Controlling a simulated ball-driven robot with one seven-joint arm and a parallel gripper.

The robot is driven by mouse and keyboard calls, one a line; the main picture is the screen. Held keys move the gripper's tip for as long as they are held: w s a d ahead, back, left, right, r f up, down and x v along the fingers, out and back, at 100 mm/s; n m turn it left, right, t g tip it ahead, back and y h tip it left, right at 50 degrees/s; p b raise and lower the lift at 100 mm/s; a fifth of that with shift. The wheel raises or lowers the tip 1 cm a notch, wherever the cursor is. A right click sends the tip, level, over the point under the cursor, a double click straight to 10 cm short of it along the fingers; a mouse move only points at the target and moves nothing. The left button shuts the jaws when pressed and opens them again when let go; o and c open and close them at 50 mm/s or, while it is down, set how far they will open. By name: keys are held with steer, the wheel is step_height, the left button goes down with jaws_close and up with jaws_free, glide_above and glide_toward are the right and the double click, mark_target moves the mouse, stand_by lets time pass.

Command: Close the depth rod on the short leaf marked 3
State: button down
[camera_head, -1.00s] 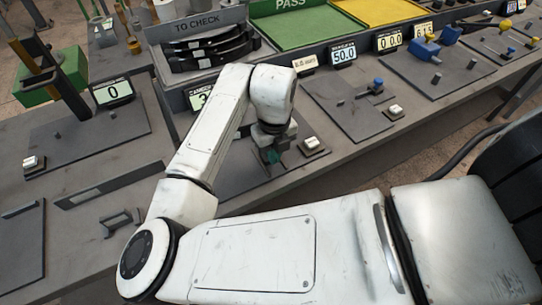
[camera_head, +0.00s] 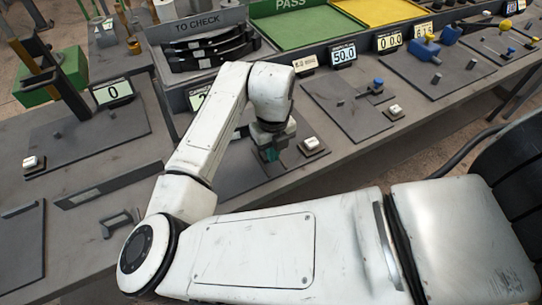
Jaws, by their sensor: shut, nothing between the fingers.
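My gripper (camera_head: 271,154) points down over a dark plate on the bench, just left of a small white button block. It is shut and I see nothing held in it. Several dark curved leaves (camera_head: 212,46) lie in the grey tray labelled TO CHECK, at the back left of my arm. I cannot read a mark 3 on any of them. My arm hides much of the plate under the gripper and part of the display behind it. I cannot make out the depth rod for certain.
A display reading 50.0 (camera_head: 344,54) stands behind a plate with a blue-knobbed gauge (camera_head: 377,86). A green PASS tray (camera_head: 300,25) and a yellow tray (camera_head: 375,12) are at the back. A display reading 0 (camera_head: 113,92) stands left. A white button (camera_head: 311,144) sits close right of my gripper.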

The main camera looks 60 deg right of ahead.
steer(key=shift+r, duration=0.1)
stand_by(0.4)
steer(key=shift+r, duration=0.1)
steer(key=shift+r+p, duration=0.55)
steer(key=shift+r, duration=0.1)
step_height(320, 180, up, 5)
steer(key=p, duration=0.3)
steer(key=shift+r+p, duration=0.2)
steer(key=shift+p, duration=0.15)
stand_by(0.4)
